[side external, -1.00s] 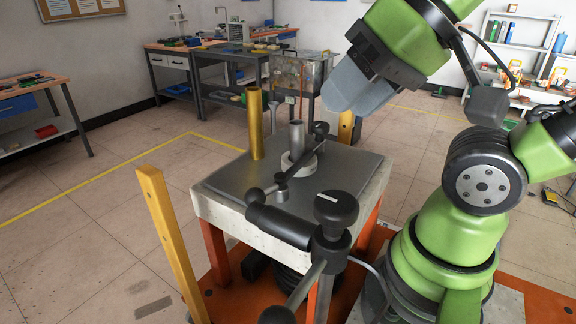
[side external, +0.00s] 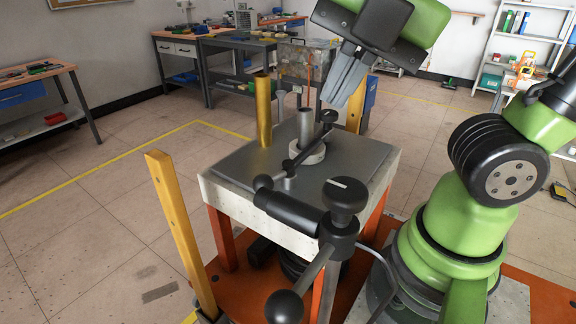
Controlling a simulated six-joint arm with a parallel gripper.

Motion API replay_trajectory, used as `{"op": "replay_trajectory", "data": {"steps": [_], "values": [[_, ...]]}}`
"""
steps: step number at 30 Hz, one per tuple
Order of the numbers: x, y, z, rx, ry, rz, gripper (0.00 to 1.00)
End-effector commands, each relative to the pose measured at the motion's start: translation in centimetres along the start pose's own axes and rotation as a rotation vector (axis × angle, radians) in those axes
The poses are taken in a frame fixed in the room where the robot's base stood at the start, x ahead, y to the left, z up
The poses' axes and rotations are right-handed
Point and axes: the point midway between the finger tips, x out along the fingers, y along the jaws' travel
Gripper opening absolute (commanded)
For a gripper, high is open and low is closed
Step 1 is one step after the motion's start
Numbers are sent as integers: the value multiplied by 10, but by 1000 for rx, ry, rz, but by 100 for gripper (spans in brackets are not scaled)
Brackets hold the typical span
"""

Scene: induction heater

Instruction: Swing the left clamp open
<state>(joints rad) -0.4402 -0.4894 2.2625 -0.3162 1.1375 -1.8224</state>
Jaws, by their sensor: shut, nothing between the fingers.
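A black clamp (side external: 292,213) is mounted at the near edge of the grey-topped work table (side external: 228,165). Its bar reaches over the table top to a white ring (side external: 308,153), around a grey metal tube (side external: 306,128). A black knob (side external: 345,194) tops its near post, and a lever with a black ball (side external: 284,306) points down toward the camera. I cannot tell whether this is the left clamp. My gripper (side external: 338,98) is shut and empty, in the air above and to the right of the tube, apart from the clamp.
A brass tube (side external: 263,112) stands upright at the table's back left. A yellow post (side external: 180,232) rises at the left front, and another yellow post (side external: 357,104) stands behind the table. The front left of the table top is clear.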

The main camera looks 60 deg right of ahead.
Motion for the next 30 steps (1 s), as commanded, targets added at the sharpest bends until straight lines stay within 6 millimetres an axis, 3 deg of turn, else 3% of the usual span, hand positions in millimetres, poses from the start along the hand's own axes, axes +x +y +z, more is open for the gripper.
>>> {"op": "replay_trajectory", "data": {"steps": [9, 15, 21, 30], "values": [[2, 11, -20, -931, 6, -84, 0], [3, 15, -28, -1300, 18, -116, 0], [3, 16, -30, -1430, 22, -126, 0], [3, 16, -30, -1433, 23, -126, 0]]}}
